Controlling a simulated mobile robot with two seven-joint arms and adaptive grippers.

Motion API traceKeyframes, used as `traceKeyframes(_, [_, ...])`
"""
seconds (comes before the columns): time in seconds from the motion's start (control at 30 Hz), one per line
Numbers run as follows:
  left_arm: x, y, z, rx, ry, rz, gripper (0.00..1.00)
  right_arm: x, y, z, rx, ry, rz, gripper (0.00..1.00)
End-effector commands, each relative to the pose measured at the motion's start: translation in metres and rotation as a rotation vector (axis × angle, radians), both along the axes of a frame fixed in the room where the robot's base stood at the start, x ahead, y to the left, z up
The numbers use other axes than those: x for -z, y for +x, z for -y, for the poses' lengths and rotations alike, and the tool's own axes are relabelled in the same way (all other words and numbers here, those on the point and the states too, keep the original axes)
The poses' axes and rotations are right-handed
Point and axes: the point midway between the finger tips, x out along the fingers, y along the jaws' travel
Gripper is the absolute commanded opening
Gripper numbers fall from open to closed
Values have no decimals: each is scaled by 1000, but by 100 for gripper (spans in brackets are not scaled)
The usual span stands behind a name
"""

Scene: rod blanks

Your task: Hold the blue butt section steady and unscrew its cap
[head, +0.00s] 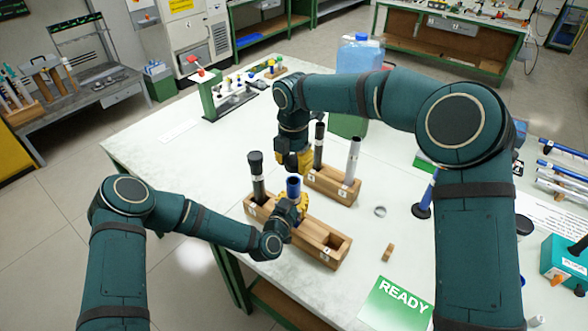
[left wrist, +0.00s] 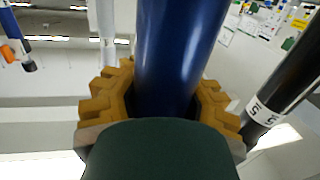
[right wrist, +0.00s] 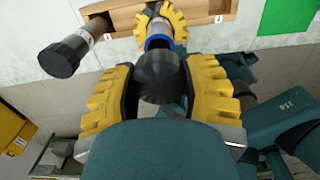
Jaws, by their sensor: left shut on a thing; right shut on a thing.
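The blue butt section (head: 293,188) stands upright over the near wooden block (head: 318,232); its shaft also shows in the left wrist view (left wrist: 178,50). My left gripper (head: 288,208) is shut around the shaft, just above the block. My right gripper (head: 293,160) is above the tube's top. In the right wrist view its yellow fingers are shut on the black cap (right wrist: 160,75). A blue band (right wrist: 158,42) of the section shows behind the cap, with my left fingers beyond. Whether the cap still touches the tube, I cannot tell.
A black rod (head: 257,178) stands in the near block's left end; its right slot is empty. A second block (head: 326,184) behind holds a black rod (head: 319,146) and a grey rod (head: 352,160). A metal ring (head: 380,211), a wooden piece (head: 388,252) and a READY card (head: 397,303) lie right.

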Motion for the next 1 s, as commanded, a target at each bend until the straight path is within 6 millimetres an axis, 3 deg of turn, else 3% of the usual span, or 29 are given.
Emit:
traceKeyframes(0.23, [2, -1, -1, 0, 2, -4, 0, -3, 0, 0, -1, 1, -1, 2])
traceKeyframes(0.27, [2, -1, -1, 0, 2, -4, 22, -3, 0, 0, -1, 1, -1, 2])
traceKeyframes(0.37, [1, -1, -1, 0, 1, -3, 57, -3, 0, 0, -1, 0, 0, 2])
traceKeyframes(0.77, [0, -5, -2, 1, 0, -1, 57, -3, 0, 0, 0, 0, 0, 2])
traceKeyframes(1.0, [-2, -40, -19, 2, 2, -4, 57, -3, 0, 0, 0, 0, 0, 2])
